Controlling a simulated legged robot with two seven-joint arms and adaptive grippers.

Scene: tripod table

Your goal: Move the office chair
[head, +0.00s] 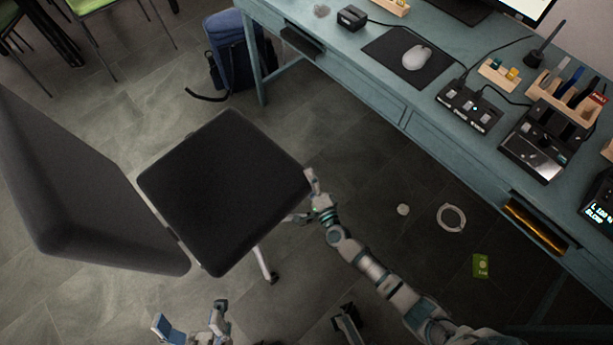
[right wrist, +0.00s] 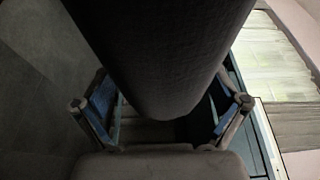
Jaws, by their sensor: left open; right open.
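The office chair has a dark padded seat (head: 222,185) and a dark backrest (head: 80,190) to the left of it in the head view. One light leg shows below the seat. My right gripper (head: 304,198) is at the seat's right corner, with one finger at the top edge and the other lower, partly hidden. In the right wrist view the dark seat edge (right wrist: 165,70) reaches between the two spread fingers of this gripper (right wrist: 165,112); contact cannot be told. My left gripper (head: 191,322) is open and empty at the bottom, below and apart from the seat.
A blue-green desk (head: 390,98) with a mouse, a pad and devices runs along the upper right. A blue bag (head: 236,52) stands by its leg. A white ring (head: 451,217), a small round piece (head: 403,209) and a green packet (head: 481,266) lie on the floor. Green chairs are upper left.

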